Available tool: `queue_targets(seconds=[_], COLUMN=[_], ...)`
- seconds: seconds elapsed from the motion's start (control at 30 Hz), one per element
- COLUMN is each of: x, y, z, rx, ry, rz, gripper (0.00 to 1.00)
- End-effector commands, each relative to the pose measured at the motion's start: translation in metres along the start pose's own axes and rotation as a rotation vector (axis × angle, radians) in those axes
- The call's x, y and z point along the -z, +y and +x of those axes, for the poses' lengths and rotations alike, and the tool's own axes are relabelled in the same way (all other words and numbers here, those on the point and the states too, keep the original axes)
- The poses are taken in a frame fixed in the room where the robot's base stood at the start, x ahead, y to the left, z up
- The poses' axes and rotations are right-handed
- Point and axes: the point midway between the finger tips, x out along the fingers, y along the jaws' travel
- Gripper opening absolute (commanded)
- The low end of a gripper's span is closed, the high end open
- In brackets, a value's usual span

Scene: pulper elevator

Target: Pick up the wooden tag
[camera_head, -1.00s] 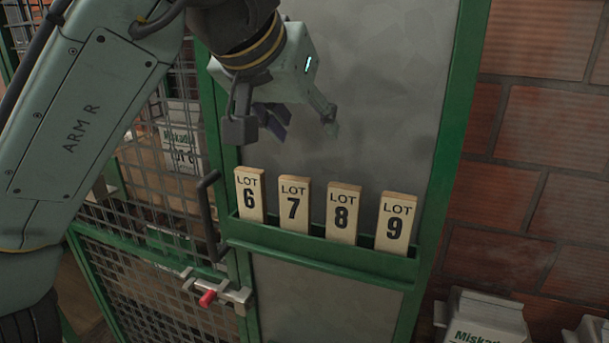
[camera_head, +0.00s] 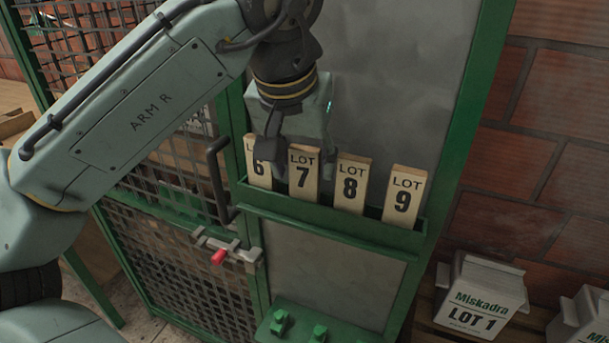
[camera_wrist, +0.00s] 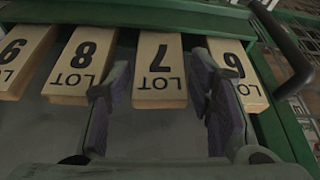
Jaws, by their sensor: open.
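Several wooden tags stand in a row in the green rack (camera_head: 335,228). They are the LOT 6 tag (camera_head: 259,168), LOT 7 tag (camera_head: 303,178), LOT 8 tag (camera_head: 350,186) and LOT 9 tag (camera_head: 404,195). My gripper (camera_head: 287,160) is open at the left end of the row, covering part of the LOT 6 tag. In the wrist view, upside down, the LOT 7 tag (camera_wrist: 160,72) shows between the fingers of my open gripper (camera_wrist: 162,82). The LOT 8 tag (camera_wrist: 82,62) and LOT 6 tag (camera_wrist: 243,75) lie outside the fingers. Finger contact cannot be told.
A dark bar handle (camera_head: 219,180) and a latch with a red knob (camera_head: 219,257) are on the mesh door left of the rack. White Miskadra cartons (camera_head: 480,298) stand at lower right by the brick wall. A green part with knobs (camera_head: 318,325) is below.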

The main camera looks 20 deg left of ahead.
Motion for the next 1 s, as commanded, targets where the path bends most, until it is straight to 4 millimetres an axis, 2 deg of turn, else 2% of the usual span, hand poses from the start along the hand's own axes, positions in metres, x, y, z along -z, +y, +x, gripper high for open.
queue_targets(seconds=[0.13,0.37,0.9,1.0], x=[0.0000,0.0001,0.0001,0.0001], y=[-0.0002,0.0001,0.0001,0.0001], z=[0.0132,0.0151,0.0147,0.0146], rx=[0.001,0.000,0.000,0.000], ry=[0.001,0.002,0.002,0.002], rz=[0.000,0.000,0.001,0.000], gripper=[0.48,0.48,0.12,0.10])
